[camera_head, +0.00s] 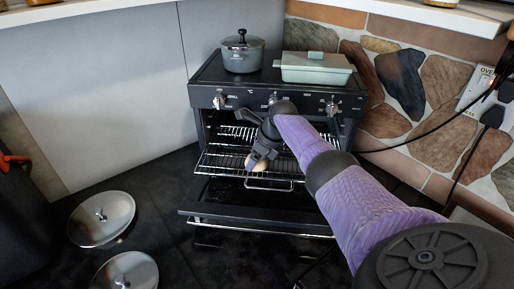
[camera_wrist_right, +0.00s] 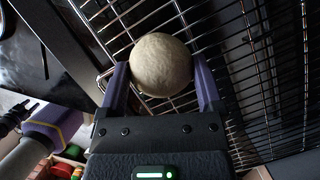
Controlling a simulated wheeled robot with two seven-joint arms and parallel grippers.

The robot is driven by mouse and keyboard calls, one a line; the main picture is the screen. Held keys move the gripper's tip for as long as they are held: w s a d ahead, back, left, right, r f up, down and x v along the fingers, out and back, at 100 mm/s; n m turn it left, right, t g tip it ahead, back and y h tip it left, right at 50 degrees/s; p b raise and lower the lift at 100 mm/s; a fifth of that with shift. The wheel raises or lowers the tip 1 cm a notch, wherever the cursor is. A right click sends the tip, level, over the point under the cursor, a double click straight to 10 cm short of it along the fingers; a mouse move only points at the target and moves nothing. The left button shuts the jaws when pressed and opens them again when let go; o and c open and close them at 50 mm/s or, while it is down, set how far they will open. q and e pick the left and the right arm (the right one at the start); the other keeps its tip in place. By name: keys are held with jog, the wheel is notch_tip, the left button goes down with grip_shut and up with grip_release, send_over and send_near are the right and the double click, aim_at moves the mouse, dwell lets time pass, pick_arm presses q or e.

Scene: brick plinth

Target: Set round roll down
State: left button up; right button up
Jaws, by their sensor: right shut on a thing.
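The round roll (camera_wrist_right: 161,65) is a pale, dull beige ball between the two purple fingers of my right gripper (camera_wrist_right: 160,88) in the right wrist view. The gripper is shut on it. In the head view the roll (camera_head: 258,164) shows small at the tip of my right gripper (camera_head: 262,158), over the pulled-out wire rack (camera_head: 222,160) of the open oven (camera_head: 203,120). The rack bars also show behind the roll in the right wrist view (camera_wrist_right: 245,60). I cannot tell whether the roll touches the rack. My left gripper is not clearly seen in the head view.
The oven door (camera_head: 230,221) hangs open below the rack. A grey lidded pot (camera_head: 242,58) and a pale green lidded dish (camera_head: 314,70) stand on the stove top. Two round metal lids (camera_head: 101,218) lie on the dark floor at the left. A stone wall (camera_head: 440,85) stands at the right.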

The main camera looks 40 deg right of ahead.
jog(key=shift+r, duration=0.1)
jog(key=o, duration=1.1)
jog(key=p+v, duration=0.3)
jog(key=v, duration=0.1)
jog(key=shift+r, duration=0.35)
jog(key=shift+p+v, duration=1.15)
jog(key=shift+v, duration=2.5)
jog(key=shift+s, duration=0.15)
